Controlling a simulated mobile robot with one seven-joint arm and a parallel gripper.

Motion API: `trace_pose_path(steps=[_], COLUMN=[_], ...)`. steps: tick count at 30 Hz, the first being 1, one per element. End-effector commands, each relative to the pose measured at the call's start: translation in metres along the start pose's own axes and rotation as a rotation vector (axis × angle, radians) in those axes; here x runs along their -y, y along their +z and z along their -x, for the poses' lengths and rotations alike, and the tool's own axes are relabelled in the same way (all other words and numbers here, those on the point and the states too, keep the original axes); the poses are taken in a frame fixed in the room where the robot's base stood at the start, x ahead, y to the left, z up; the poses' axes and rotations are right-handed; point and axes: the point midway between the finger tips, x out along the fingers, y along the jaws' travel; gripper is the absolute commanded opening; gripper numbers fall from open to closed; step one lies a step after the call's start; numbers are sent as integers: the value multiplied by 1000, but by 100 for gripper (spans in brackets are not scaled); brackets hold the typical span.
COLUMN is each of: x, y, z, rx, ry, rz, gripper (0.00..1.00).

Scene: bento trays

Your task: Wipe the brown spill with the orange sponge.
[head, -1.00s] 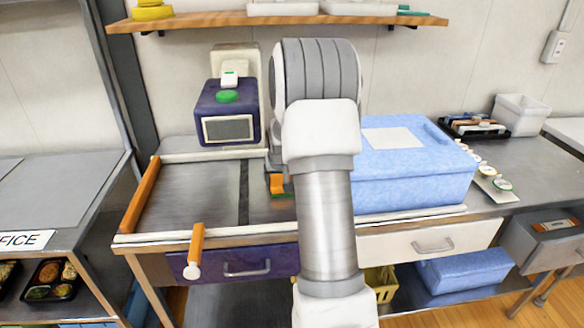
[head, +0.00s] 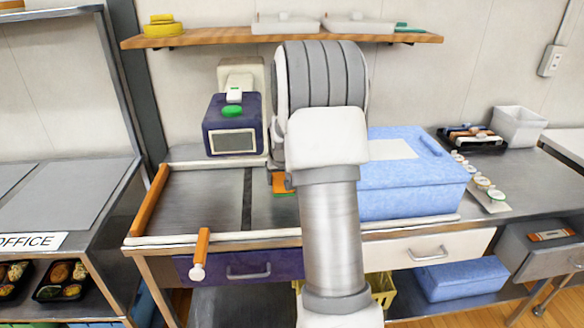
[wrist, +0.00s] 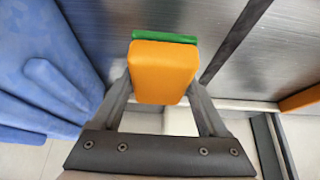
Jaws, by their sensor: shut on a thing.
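The orange sponge (head: 284,185) has a green layer and shows just left of my arm, over the metal worktop. In the wrist view the sponge (wrist: 163,70) fills the space between the two fingers of my gripper (wrist: 160,90), which is shut on it. The green layer faces away from the wrist camera. I cannot tell whether the sponge touches the worktop (head: 200,200). My arm hides most of the gripper in the head view. I see no brown spill in either view; my arm covers part of the worktop.
A blue box (head: 410,190) stands right of my arm. A purple machine (head: 233,125) stands behind the worktop at left. A dark strip (head: 247,198) crosses the metal surface. Orange rails (head: 150,200) edge its left side. The metal left of the strip is clear.

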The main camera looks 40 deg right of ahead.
Motion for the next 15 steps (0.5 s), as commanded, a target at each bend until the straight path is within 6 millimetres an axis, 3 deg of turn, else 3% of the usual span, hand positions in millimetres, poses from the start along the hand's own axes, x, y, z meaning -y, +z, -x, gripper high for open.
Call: trace_pose_path(steps=[6,15], x=[3,4], y=[-11,-12], z=[18,20], rx=[-2,-2], ry=[-1,-1], rz=[2,2], gripper=[32,32])
